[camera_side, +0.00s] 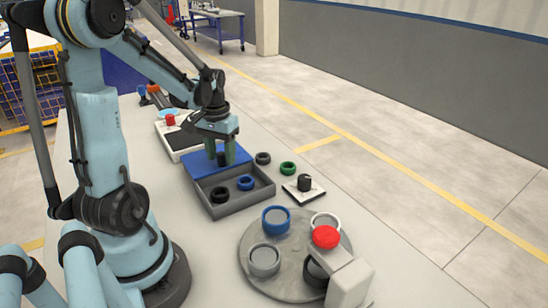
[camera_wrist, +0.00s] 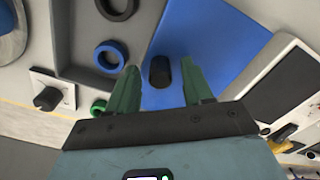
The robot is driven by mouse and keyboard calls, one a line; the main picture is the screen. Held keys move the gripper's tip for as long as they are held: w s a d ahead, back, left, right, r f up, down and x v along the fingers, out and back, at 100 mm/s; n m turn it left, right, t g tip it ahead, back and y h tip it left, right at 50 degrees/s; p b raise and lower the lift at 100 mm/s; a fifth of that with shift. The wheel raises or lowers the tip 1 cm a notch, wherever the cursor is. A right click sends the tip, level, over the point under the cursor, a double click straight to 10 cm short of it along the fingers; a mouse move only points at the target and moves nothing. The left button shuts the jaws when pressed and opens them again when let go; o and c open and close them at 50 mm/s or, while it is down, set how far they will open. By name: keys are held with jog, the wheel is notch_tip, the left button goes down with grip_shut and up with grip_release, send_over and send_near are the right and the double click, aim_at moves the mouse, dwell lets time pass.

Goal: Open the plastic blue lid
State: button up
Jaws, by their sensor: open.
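The blue lid (camera_side: 197,163) lies over the far part of a grey box (camera_side: 241,203), and the near part of the box is uncovered. The lid fills the upper right of the wrist view (camera_wrist: 218,38). A black handle (camera_wrist: 159,72) stands on the lid. My gripper (camera_side: 221,156) is over the lid with its green fingers pointing down. In the wrist view, the open fingers (camera_wrist: 160,70) stand either side of the handle with visible gaps. A black ring (camera_side: 220,195) and a blue ring (camera_side: 245,183) lie in the uncovered part of the box.
A black ring (camera_side: 263,158), a green ring (camera_side: 288,168) and a black knob on a white plate (camera_side: 304,184) are right of the box. A round grey platform (camera_side: 290,243) with several pipe pieces and a red button (camera_side: 325,237) is nearer. A dark panel (camera_side: 181,139) is behind the lid.

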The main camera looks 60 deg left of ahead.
notch_tip(320, 180, up, 12)
jog(key=shift+f, duration=0.15)
dwell(0.4)
jog(key=shift+d, duration=0.1)
jog(key=w+d+f+m+t, duration=0.1)
jog(key=d+m+t, duration=0.2)
jog(key=d, duration=0.8)
jog(key=w+d+f+m+t, duration=0.2)
jog(key=d+m+t, duration=0.1)
jog(key=d, duration=0.8)
jog(key=shift+w+d+f+m+t, duration=0.15)
jog(key=shift+w+f+m+t, duration=0.2)
jog(key=shift+t, duration=0.25)
